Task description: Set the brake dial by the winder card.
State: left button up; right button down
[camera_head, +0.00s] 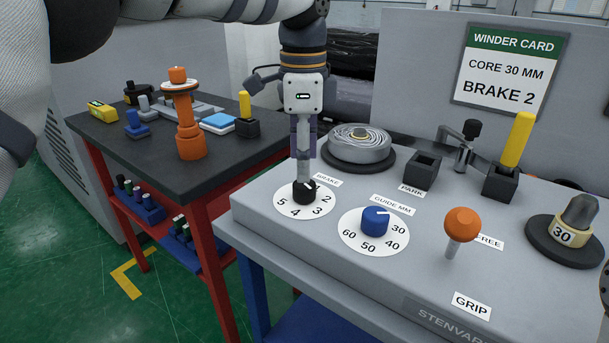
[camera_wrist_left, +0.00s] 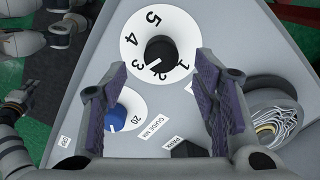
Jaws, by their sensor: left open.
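The winder card (camera_head: 507,70) on the grey back panel reads core 30 mm, brake 2. The brake dial (camera_head: 304,194) has a black knob on a white disc numbered in black; it also shows in the left wrist view (camera_wrist_left: 160,52). My left gripper (camera_head: 304,160) is open, pointing down over the knob. In the left wrist view its purple-padded fingers (camera_wrist_left: 161,72) are apart, with the knob beyond and between the tips. My right gripper (camera_wrist_left: 18,103) seems partly visible at the left edge; its jaws are unclear.
The blue guide dial (camera_head: 375,221) sits close beside the brake dial. A dark side table (camera_head: 100,150) with several items is at left.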

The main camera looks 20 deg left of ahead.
aim_at(304, 191)
pick_arm(q)
notch_tip(304, 191, down, 5)
jog(key=shift+w, duration=0.1)
jog(key=c, duration=1.2)
jog(key=shift+o, duration=0.2)
pick_arm(e)
jog(key=shift+s+f, duration=0.15)
jog(key=shift+f, duration=0.05)
pick_arm(q)
jog(key=shift+r+n, duration=0.15)
jog(key=shift+n, duration=0.25)
pick_arm(e)
jog(key=shift+r, duration=0.15)
pick_arm(q)
jog(key=shift+n, duration=0.6)
jog(key=n, duration=0.2)
jog(key=shift+n+p, duration=0.3)
jog(key=shift+p, duration=0.05)
jog(key=n, duration=0.3)
jog(key=shift+n, duration=1.6)
pick_arm(e)
jog(key=shift+w+r+t, duration=0.3)
jog(key=shift+w+r, duration=0.45)
jog(key=shift+w, duration=0.2)
